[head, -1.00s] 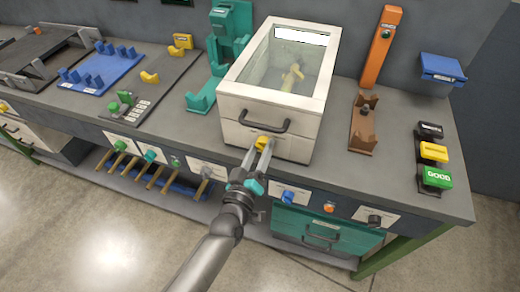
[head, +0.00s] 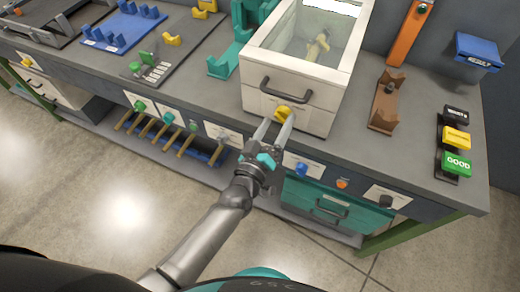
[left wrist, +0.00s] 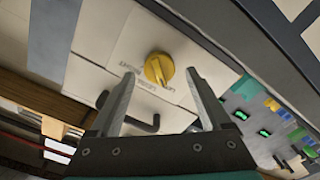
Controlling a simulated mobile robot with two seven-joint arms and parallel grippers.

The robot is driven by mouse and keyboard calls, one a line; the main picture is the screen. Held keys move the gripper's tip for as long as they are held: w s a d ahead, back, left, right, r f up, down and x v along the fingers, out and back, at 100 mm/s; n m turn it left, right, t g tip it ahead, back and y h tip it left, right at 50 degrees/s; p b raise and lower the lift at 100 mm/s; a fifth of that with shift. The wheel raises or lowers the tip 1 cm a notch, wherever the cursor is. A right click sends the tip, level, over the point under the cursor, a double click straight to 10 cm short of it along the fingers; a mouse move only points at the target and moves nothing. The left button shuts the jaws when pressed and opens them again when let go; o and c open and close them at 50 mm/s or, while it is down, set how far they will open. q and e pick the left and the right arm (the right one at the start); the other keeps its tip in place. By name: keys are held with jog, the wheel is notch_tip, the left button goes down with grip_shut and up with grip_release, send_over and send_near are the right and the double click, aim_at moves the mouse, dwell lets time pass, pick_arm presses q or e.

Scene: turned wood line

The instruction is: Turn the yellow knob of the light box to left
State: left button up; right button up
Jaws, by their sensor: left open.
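The light box (head: 262,88) is a cream box with a glass top and a dark handle (head: 287,95) on its front. Its yellow knob (head: 284,112) sits low on the front face. The knob also shows in the left wrist view (left wrist: 158,68), ahead of the fingers, on a panel with small printed labels. My left gripper (head: 274,130) is open, its two fingers pointing at the knob. In the left wrist view the gripper (left wrist: 160,95) has the knob between and beyond its fingertips; contact cannot be made out. My right gripper is not in view.
Below the bench edge are a blue knob (head: 301,170), an orange button (head: 342,183) and a teal drawer (head: 328,205). A brown stand (head: 385,105) stands right of the box. Black, yellow and green GOOD blocks (head: 455,163) stand at the far right.

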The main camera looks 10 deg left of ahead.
pick_arm(q)
jog(key=v, duration=1.3)
jog(key=shift+s+p, duration=0.3)
jog(key=shift+s, duration=0.05)
jog(key=shift+a, duration=0.1)
jog(key=s+a+f+m+g+y+b, duration=0.1)
jog(key=s+a+f+g, duration=0.15)
jog(key=f, duration=0.65)
jog(key=s+a+f+m+g+y+b, duration=0.1)
jog(key=s+a+f+m+g, duration=0.15)
jog(key=f, duration=0.75)
jog(key=s+a+f+m+g+y+b, duration=0.1)
jog(key=s+f+g, duration=0.2)
jog(key=f, duration=0.6)
jog(key=s+a+f+m+g+y+b, duration=0.1)
jog(key=s+a+f+g, duration=0.3)
jog(key=s+f, duration=0.3)
jog(key=s+a+f+g+y+b, duration=0.1)
jog(key=s+a+f+g, duration=0.3)
jog(key=s+f, duration=0.4)
jog(key=s, duration=0.4)
jog(key=shift+m+y+b, duration=0.3)
jog(key=shift+m+b, duration=0.05)
jog(key=shift+b, duration=0.05)
jog(key=shift+d, duration=0.1)
